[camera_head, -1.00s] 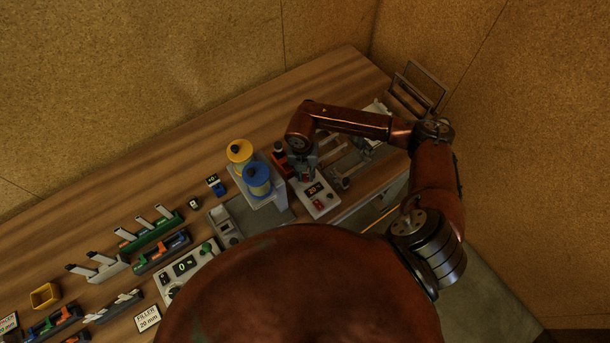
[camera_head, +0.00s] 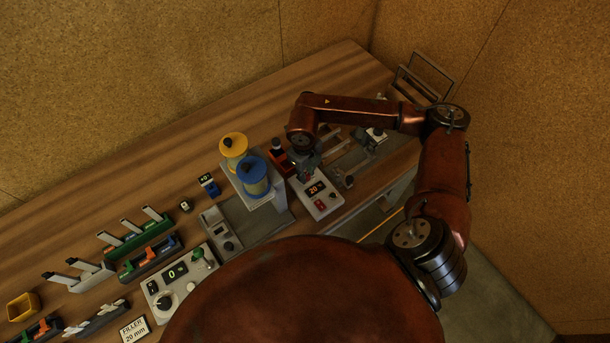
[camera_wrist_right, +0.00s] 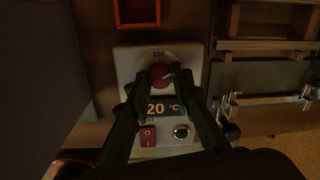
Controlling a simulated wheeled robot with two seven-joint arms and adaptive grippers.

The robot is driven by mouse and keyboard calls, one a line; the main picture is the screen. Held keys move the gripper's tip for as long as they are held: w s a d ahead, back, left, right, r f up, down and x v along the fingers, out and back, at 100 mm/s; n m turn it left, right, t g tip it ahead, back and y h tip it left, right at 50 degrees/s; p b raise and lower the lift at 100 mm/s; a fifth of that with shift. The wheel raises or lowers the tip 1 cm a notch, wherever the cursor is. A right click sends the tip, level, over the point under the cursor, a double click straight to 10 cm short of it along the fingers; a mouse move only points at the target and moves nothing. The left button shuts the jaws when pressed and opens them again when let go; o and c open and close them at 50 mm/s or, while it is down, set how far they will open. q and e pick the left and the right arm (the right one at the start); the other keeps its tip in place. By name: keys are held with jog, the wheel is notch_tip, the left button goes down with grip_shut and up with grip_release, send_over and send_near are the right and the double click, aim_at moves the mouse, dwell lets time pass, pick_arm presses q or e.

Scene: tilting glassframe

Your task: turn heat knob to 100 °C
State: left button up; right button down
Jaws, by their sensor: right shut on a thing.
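The heat control box (camera_head: 324,206) is a pale panel on the bench with a lit display and a red switch. In the right wrist view its display (camera_wrist_right: 162,108) reads 20 °C and the mark 100 stands above the red heat knob (camera_wrist_right: 160,75). My right gripper (camera_wrist_right: 158,78) has its two dark fingers on either side of the knob and is shut on it. In the head view the right gripper (camera_head: 306,172) comes down over the far end of the box, and the knob is hidden there. My left gripper is not in view.
Yellow (camera_head: 233,146) and blue (camera_head: 253,177) spools stand left of the box. A second panel (camera_head: 176,277) reading 0 sits further left. Racks of tools (camera_head: 140,238) fill the bench's left part. A wire frame (camera_head: 427,78) stands at the back right.

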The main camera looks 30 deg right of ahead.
jog(key=n+b, duration=0.2)
jog(key=n, duration=0.1)
jog(key=shift+f+n+b, duration=0.15)
jog(key=shift+n+b, duration=0.25)
jog(key=n+b, duration=0.2)
jog(key=n, duration=0.1)
jog(key=shift+d+n+b, duration=0.1)
jog(key=shift+n+b, duration=0.2)
jog(key=shift+b, duration=0.1)
jog(key=n+b, duration=0.2)
jog(key=n, duration=0.1)
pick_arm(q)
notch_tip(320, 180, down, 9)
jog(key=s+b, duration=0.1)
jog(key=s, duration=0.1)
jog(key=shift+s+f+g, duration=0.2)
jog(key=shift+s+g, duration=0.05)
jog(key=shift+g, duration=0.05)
pick_arm(e)
jog(key=shift+n, duration=0.9)
jog(key=shift+r+y, duration=0.2)
jog(key=shift+y, duration=0.1)
jog(key=c, duration=1.7)
grip_release()
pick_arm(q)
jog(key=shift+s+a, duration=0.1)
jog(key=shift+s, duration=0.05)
